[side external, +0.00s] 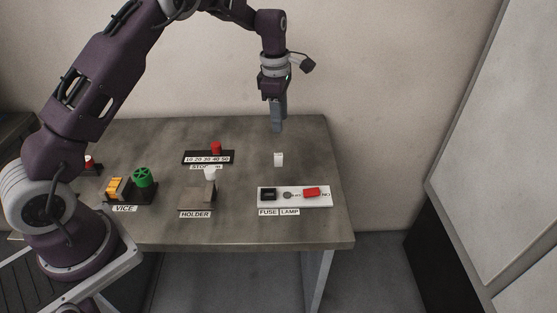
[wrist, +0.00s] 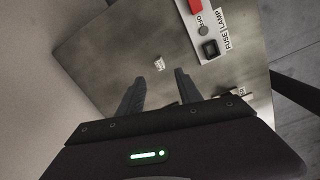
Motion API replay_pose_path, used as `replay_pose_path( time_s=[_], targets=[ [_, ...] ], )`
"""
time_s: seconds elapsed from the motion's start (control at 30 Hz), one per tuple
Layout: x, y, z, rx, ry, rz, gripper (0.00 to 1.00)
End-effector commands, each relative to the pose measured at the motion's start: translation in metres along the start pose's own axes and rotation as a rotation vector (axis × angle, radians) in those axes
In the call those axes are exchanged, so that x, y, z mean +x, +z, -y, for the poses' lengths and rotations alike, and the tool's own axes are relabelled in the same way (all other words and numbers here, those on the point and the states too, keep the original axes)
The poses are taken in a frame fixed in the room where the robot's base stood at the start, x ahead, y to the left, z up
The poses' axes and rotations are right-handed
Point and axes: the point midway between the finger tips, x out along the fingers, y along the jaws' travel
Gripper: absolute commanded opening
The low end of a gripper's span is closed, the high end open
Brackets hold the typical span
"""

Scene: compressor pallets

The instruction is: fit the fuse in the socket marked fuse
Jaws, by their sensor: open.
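A small white block (side external: 279,159), which looks like the fuse, stands on the table behind the white panel. It also shows in the wrist view (wrist: 160,64), just beyond and between my fingertips. The black square socket (side external: 268,194) sits at the panel's left end, above the FUSE label; the wrist view shows this socket (wrist: 210,48) with a dark recess. My gripper (side external: 277,130) is open and empty, pointing down above and behind the white block, apart from it.
A holder (side external: 197,198) with a white piece, a vice (side external: 129,197) with a green wheel, and a numbered dark stand (side external: 194,159) with a red knob are left.

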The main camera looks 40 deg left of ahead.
Motion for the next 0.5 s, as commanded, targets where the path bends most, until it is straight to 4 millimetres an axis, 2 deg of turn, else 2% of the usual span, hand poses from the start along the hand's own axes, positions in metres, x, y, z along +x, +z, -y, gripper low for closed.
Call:
replay_pose_path(
  time_s=[0.03,0.13,0.37,0.5],
  targets=[
    [0.031,-0.001,-0.008,-0.084,-0.018,-0.023,0.42],
    [0.068,-0.003,-0.015,-0.212,-0.033,-0.050,0.42],
    [0.103,-0.007,-0.015,-0.270,-0.039,-0.061,0.42],
    [0.127,-0.013,-0.005,-0.268,-0.042,-0.063,0.42]
  ],
)
